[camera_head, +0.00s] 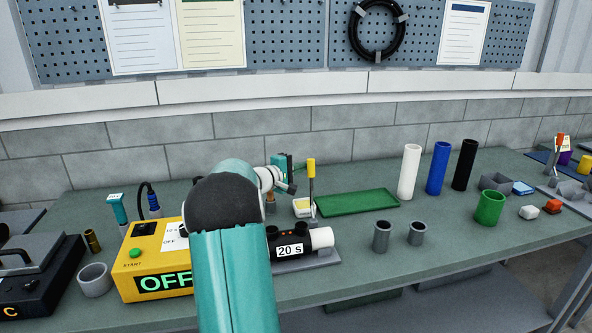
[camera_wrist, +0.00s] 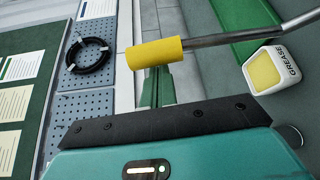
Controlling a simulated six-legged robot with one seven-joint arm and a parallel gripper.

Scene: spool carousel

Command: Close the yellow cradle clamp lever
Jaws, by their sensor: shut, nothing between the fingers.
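The clamp lever has a yellow grip (camera_head: 311,168) on a metal rod and stands upright above the cradle (camera_head: 318,258). The cradle's grey base bears a black cylinder (camera_head: 272,241) marked "20 s" with a white end. My arm hides the cradle's left part. My gripper (camera_head: 290,170) is shut and empty, just left of the yellow grip in the head view. In the wrist view the yellow grip (camera_wrist: 155,53) crosses in front of the shut fingers (camera_wrist: 157,88), hiding part of them. I cannot tell whether they touch.
A yellow box (camera_head: 155,262) reading "OFF" stands left of my arm. A grease tub (camera_head: 302,208) and green tray (camera_head: 357,203) lie behind the cradle. Two grey cups (camera_head: 382,236) (camera_head: 416,233) stand to the right. White, blue and black cylinders (camera_head: 437,168) stand farther back.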

